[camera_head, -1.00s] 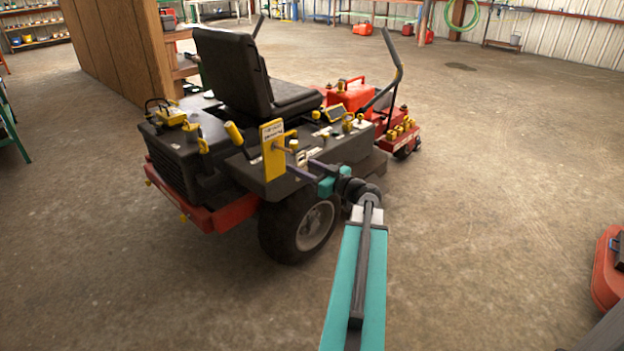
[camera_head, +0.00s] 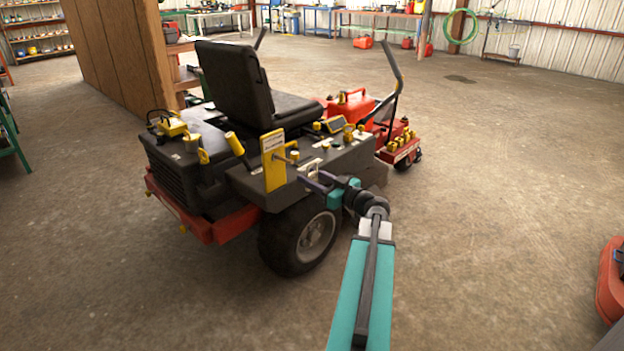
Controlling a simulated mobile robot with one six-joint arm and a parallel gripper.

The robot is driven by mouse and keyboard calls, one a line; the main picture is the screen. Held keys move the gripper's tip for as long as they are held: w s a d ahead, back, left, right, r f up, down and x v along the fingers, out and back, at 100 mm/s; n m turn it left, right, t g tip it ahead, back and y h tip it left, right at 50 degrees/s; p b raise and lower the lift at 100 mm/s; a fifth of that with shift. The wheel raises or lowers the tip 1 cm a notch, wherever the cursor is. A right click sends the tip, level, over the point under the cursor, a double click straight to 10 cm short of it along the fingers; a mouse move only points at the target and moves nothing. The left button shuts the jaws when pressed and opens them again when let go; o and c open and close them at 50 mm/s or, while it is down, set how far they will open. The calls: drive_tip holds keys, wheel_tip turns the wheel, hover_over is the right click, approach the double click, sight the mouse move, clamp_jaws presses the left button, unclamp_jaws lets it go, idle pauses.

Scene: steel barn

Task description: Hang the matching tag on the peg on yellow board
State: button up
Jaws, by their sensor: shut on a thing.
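The yellow board (camera_head: 274,172) stands upright on the near side of the black and red mower, with a pale label at its top. A yellow peg (camera_head: 290,146) sticks out from it to the right. My gripper (camera_head: 312,179) is just right of the board and below the peg, shut on a small pale tag (camera_head: 313,169). The tag is apart from the peg in the picture. Its markings are too small to read, and the fingertips are partly hard to make out.
The mower (camera_head: 170,165) has a black seat (camera_head: 240,85), a rear wheel (camera_head: 300,235) below my gripper and several yellow knobs and levers. A red can (camera_head: 350,108) sits on its far side. A red object (camera_head: 610,280) is at the right edge.

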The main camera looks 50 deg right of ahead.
drive_tip(key=p, duration=0.4)
approach(275, 164)
drive_tip(key=shift+w+d+r+p, duration=0.1)
drive_tip(key=shift+w+p, duration=0.15)
drive_tip(key=shift+w, duration=0.65)
drive_tip(key=shift+w+d+p, duration=0.1)
drive_tip(key=shift+w+p, duration=0.15)
drive_tip(key=shift+w, duration=0.7)
drive_tip(key=shift+w+d+p, duration=0.1)
drive_tip(key=shift+w+p, duration=0.15)
drive_tip(key=shift+w, duration=0.65)
drive_tip(key=shift+w+b, duration=0.15)
drive_tip(key=shift+b, duration=0.2)
drive_tip(key=shift+w+b, duration=0.2)
drive_tip(key=shift+b, duration=0.55)
drive_tip(key=o, duration=1.5)
drive_tip(key=shift+s, duration=0.25)
